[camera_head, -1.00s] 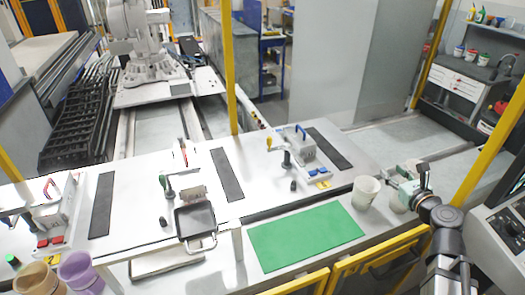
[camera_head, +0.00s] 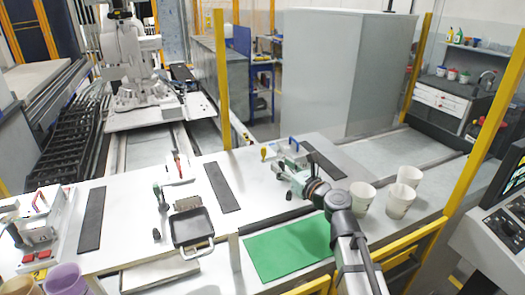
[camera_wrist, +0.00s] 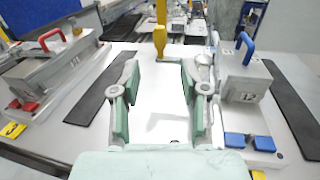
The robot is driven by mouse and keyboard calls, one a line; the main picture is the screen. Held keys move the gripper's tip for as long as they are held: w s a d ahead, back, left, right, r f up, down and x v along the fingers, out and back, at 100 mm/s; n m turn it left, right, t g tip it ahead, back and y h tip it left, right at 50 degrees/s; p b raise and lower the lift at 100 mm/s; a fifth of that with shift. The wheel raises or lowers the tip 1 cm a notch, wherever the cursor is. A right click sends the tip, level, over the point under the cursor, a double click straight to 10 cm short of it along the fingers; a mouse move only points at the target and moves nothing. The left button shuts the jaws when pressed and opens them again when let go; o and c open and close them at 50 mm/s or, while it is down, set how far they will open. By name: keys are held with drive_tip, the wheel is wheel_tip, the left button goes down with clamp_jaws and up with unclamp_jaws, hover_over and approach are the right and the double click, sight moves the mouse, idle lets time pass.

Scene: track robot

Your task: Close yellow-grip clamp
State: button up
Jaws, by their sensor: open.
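The yellow-grip clamp (camera_wrist: 160,38) shows in the wrist view with its yellow handle standing upright, straight ahead and between my fingers in the picture. In the head view its yellow grip (camera_head: 265,153) is small, at the left end of the blue-handled fixture (camera_head: 292,152). My gripper (camera_wrist: 160,75) is open and empty, with green-padded fingers, short of the clamp and not touching it. In the head view my gripper (camera_head: 283,170) is above the white table beside that fixture, and my arm hides part of it. The clamp's lower part is hard to make out.
In the wrist view, the blue-handled fixture (camera_wrist: 242,80) with blue buttons stands close on the right, and a red-handled fixture (camera_wrist: 52,68) on the left. White cups (camera_head: 400,195) stand right of my arm. A green mat (camera_head: 285,252) and a black tray (camera_head: 192,228) lie in front.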

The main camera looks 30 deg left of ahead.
sight(265, 153)
drive_tip(key=p+x, duration=0.2)
drive_tip(key=x, duration=0.9)
clamp_jaws()
